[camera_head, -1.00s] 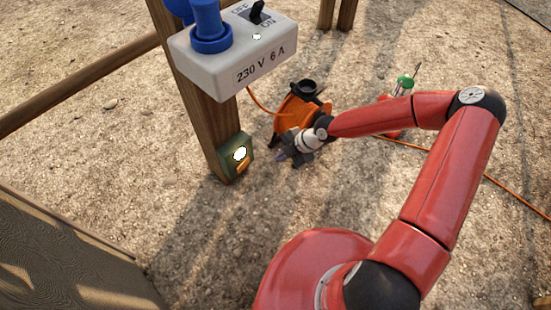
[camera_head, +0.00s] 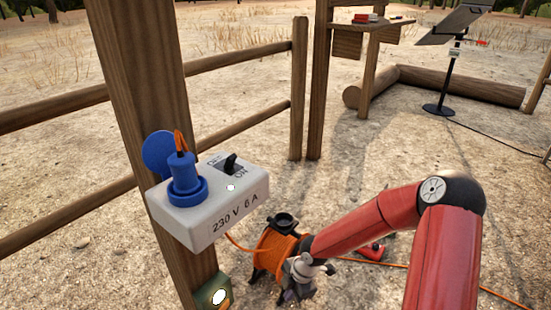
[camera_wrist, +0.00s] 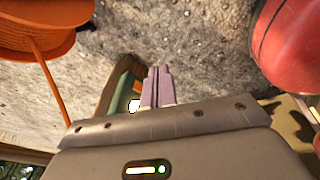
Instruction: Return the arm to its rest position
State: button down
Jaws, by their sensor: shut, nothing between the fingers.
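My red arm (camera_head: 445,250) reaches in from the lower right in the head view and bends down to the left. My gripper (camera_head: 288,296) is low, beside an orange cable reel (camera_head: 277,250). In the wrist view its two pale fingers (camera_wrist: 158,86) are together with nothing between them. A small green box with a white round spot (camera_head: 213,294) is on the wooden post, left of my gripper; part of it shows behind the fingers in the wrist view (camera_wrist: 122,90). I cannot tell the exact gap between fingers and box.
A white socket box (camera_head: 215,205) with a blue plug (camera_head: 184,175) and an ON/OFF switch (camera_head: 230,164) is on the post (camera_head: 140,80). A red object (camera_head: 372,252) lies behind my arm. Fence rails, a wooden shelf (camera_head: 375,27) and a black stand (camera_head: 448,75) are farther back.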

jog(key=s+d+r+m+t+h, duration=0.1)
jog(key=s+d+r+m+h, duration=0.1)
jog(key=d+r+m, duration=0.35)
jog(key=s+d+r+m+h, duration=0.2)
jog(key=r, duration=0.7)
jog(key=s+d+r+m+t+h, duration=0.1)
jog(key=d+r+m+h, duration=0.1)
jog(key=d+r+m, duration=0.35)
jog(key=s+a+r+m+t+y+p, duration=0.1)
jog(key=s+r+m+t+y, duration=0.1)
jog(key=s+r+m, duration=0.8)
jog(key=s+r+t, duration=0.1)
jog(key=s+r, duration=0.3)
jog(key=r, duration=0.1)
jog(key=shift+s+a+r+y, duration=0.2)
jog(key=shift+a+r+y, duration=0.05)
jog(key=shift+a+y, duration=0.15)
jog(key=shift+d, duration=0.1)
